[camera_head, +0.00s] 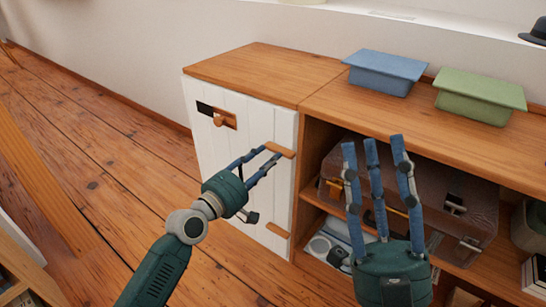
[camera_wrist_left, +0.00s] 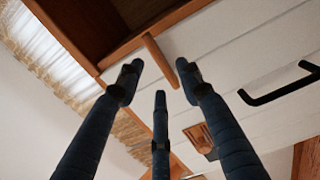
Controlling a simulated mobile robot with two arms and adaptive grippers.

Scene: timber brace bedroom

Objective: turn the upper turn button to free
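The upper turn button (camera_head: 280,150) is a small wooden bar at the right edge of the white cabinet door (camera_head: 255,125). It lies level, reaching across the door edge. My left gripper (camera_head: 268,153) is at the button, fingers apart. In the left wrist view the upper turn button (camera_wrist_left: 159,60) shows between two fingertips of my left gripper (camera_wrist_left: 160,72), with a third finger below; I cannot tell whether they touch it. A lower turn button (camera_head: 277,230) sits further down the same edge. My right gripper (camera_head: 375,150) is open and empty, fingers pointing up, before the open shelves.
A wooden latch (camera_head: 220,118) with a knob is at the door's upper left. A black handle (camera_wrist_left: 280,85) shows on the door. A blue box (camera_head: 385,72) and green box (camera_head: 480,95) stand on top. A brown suitcase (camera_head: 470,205) fills the shelf.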

